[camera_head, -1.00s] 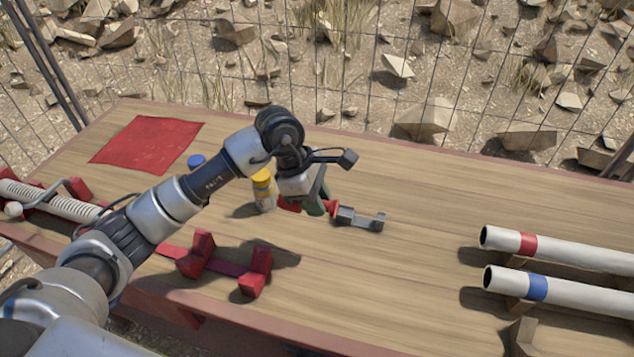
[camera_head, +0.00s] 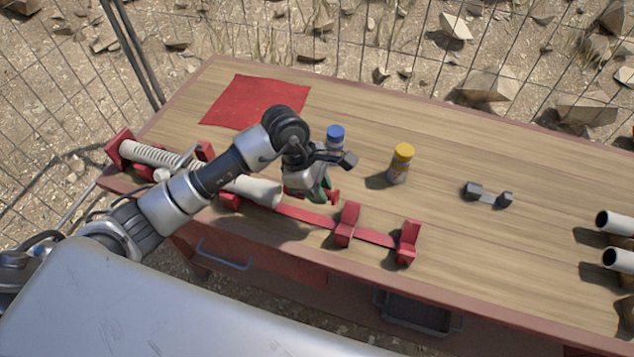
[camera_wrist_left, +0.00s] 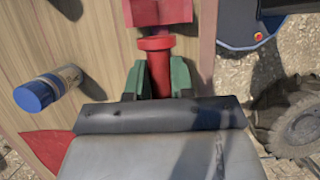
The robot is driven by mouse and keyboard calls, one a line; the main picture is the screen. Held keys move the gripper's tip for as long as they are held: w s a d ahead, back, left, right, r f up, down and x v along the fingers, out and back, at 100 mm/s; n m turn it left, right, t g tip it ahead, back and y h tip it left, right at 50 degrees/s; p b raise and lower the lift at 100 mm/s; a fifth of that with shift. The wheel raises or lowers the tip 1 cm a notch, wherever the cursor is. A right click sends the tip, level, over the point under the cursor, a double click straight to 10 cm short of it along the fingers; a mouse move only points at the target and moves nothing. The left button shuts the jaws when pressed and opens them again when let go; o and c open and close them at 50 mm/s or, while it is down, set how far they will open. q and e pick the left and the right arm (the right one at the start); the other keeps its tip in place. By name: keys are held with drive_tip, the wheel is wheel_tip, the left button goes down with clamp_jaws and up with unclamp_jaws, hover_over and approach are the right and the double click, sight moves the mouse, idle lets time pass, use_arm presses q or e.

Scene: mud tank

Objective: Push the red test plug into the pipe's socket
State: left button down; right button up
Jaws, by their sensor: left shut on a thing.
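My left gripper (camera_head: 318,192) is shut on the red test plug (camera_head: 334,196), whose red end shows past the green fingers. In the left wrist view the plug (camera_wrist_left: 157,62) sits between the green fingers (camera_wrist_left: 158,78). The pale pipe (camera_head: 255,189) lies in a red rig at the left, ribbed toward its far end. Its wider near end is just left of my gripper. The pipe does not show in the left wrist view. My right gripper is not in view.
Red brackets (camera_head: 347,225) stand on the rig's rail right of the gripper. A blue-capped bottle (camera_head: 335,137) and a yellow-capped bottle (camera_head: 402,165) stand behind it. An empty grey cradle (camera_head: 487,195) and two pipes (camera_head: 618,258) are farther right.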

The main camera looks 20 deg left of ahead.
use_arm(q)
drive_tip(key=shift+d+f+b, duration=0.1)
drive_tip(key=shift+f+b, duration=0.2)
drive_tip(key=shift+f, duration=0.35)
drive_tip(key=f+b, duration=0.1)
drive_tip(key=f, duration=0.1)
drive_tip(key=a+f+b, duration=0.1)
drive_tip(key=f, duration=0.1)
drive_tip(key=shift+f+b, duration=0.1)
drive_tip(key=shift+b, duration=0.2)
drive_tip(key=shift+a+f+b, duration=0.15)
drive_tip(key=shift+f+b, duration=0.15)
drive_tip(key=shift+b, duration=0.05)
drive_tip(key=shift+a+f+b, duration=0.25)
drive_tip(key=shift+f+b, duration=0.05)
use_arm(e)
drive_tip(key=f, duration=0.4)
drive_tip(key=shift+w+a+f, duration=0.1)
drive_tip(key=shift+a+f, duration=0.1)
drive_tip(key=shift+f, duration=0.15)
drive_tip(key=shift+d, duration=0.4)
use_arm(q)
drive_tip(key=shift+b, duration=0.5)
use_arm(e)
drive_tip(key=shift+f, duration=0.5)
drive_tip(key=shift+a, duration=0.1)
use_arm(q)
drive_tip(key=shift+a, duration=0.2)
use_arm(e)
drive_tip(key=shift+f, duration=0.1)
